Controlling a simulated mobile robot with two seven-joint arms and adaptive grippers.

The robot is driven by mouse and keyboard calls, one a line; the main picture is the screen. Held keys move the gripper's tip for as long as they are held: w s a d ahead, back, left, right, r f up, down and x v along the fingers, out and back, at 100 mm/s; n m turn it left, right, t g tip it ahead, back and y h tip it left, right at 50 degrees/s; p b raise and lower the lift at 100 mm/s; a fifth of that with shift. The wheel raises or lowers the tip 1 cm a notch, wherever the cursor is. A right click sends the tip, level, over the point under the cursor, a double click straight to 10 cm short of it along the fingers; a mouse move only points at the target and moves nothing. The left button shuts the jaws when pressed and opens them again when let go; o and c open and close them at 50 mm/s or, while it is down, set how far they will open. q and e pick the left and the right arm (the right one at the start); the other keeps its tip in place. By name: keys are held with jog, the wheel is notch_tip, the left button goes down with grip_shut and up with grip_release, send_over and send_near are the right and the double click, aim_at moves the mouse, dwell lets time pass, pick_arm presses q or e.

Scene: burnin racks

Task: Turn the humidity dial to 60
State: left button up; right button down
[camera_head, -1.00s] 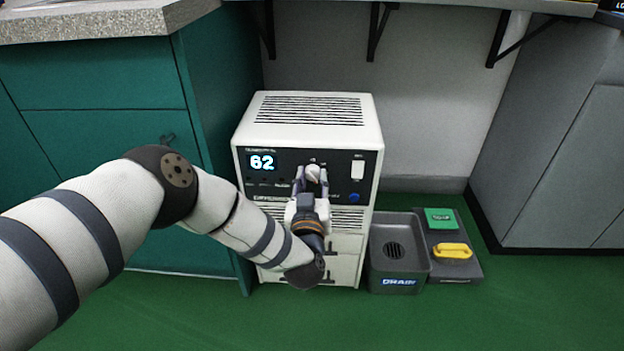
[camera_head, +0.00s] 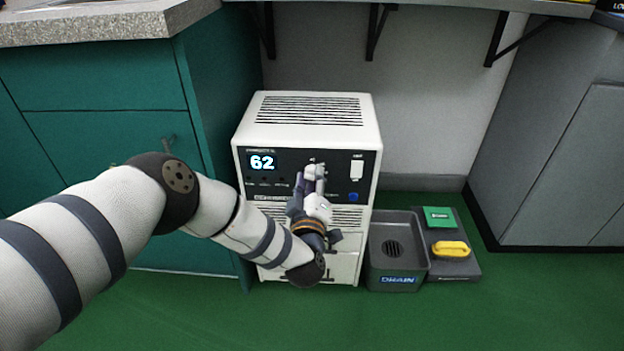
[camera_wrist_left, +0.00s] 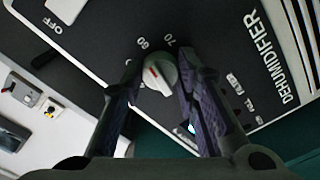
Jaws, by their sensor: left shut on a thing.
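The white dehumidifier (camera_head: 318,112) stands on the floor against the wall. Its display (camera_head: 262,162) reads 62. The humidity dial (camera_wrist_left: 160,72) is a round pale knob with a red mark on the dark front panel. Numerals that look like 60 and 70 are printed beside it, and the red mark lies on the side of the 60. My left gripper (camera_head: 314,175) is at the panel, shut on the dial with one finger on each side, as the left wrist view (camera_wrist_left: 160,80) shows. In the head view the gripper partly hides the dial. My right gripper is not in view.
A white switch (camera_head: 357,168) and a blue button (camera_head: 353,197) are on the panel right of the dial. A grey drain tray (camera_head: 420,262) and a dark tray with a green block (camera_head: 438,217) and yellow handle (camera_head: 451,248) stand at right. Teal cabinets (camera_head: 100,80) are at left.

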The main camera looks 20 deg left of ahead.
pick_arm(q)
jog(key=shift+f, duration=0.1)
dwell(0.3)
jog(key=o, duration=1.2)
jog(key=shift+c, duration=0.2)
jog(key=shift+s, duration=0.1)
jog(key=v, duration=1.2)
